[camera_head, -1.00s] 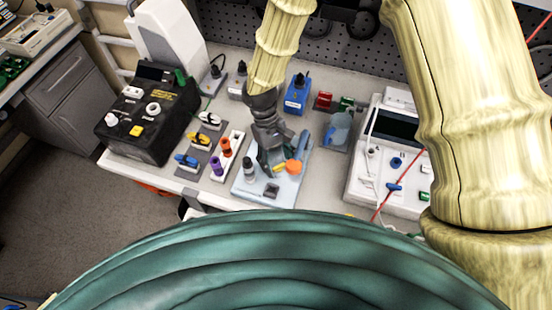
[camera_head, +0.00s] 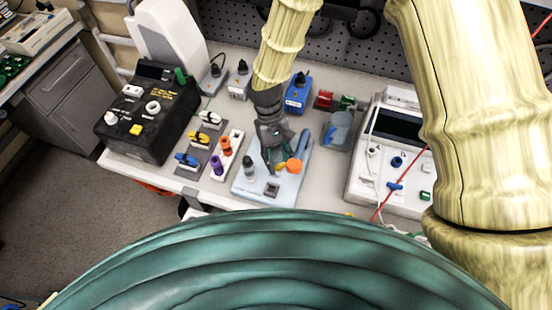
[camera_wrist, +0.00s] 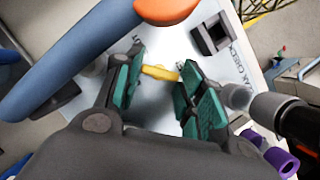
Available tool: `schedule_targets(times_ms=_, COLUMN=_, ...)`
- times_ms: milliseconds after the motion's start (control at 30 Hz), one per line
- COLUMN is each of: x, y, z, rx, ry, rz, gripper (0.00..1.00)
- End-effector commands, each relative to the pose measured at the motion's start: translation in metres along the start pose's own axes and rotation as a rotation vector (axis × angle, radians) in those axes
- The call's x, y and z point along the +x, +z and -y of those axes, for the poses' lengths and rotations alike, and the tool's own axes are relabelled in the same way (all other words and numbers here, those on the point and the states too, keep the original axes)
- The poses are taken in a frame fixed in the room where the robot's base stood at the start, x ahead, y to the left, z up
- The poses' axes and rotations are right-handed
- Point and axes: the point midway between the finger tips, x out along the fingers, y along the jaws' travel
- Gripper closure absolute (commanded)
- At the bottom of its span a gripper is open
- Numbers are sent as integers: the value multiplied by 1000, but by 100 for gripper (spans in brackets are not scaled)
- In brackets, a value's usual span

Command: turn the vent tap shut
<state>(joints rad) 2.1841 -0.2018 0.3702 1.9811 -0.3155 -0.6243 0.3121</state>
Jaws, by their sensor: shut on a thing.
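The vent tap appears to be the small yellow handle (camera_wrist: 160,73) on the pale leak check board (camera_wrist: 228,62). In the head view the yellow handle (camera_head: 281,167) shows only as a small patch beside my fingers. My gripper (camera_wrist: 163,80) points down over the board, with its green-padded fingers on either side of the yellow handle and shut on it. In the head view my gripper (camera_head: 272,160) partly hides the tap and its body. The handle's exact angle to its pipe is hard to tell.
A blue lever with an orange end (camera_head: 293,166) stands close right of my gripper. A dark-topped cylinder (camera_head: 249,168) and a small square block (camera_head: 271,190) are also on the board. A rack with orange and purple caps (camera_head: 226,145) lies left; a white device (camera_head: 365,180) stands right.

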Motion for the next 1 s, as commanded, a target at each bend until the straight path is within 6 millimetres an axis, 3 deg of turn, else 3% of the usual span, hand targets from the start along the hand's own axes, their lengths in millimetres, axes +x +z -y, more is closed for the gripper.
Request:
schedule_targets(times_ms=600, x=0, y=1, z=-5, rx=484, ry=-200, rz=0, gripper=85)
schedule_targets(times_ms=1000, x=1, y=2, z=-5, rx=651, ry=-269, rz=0, gripper=85)
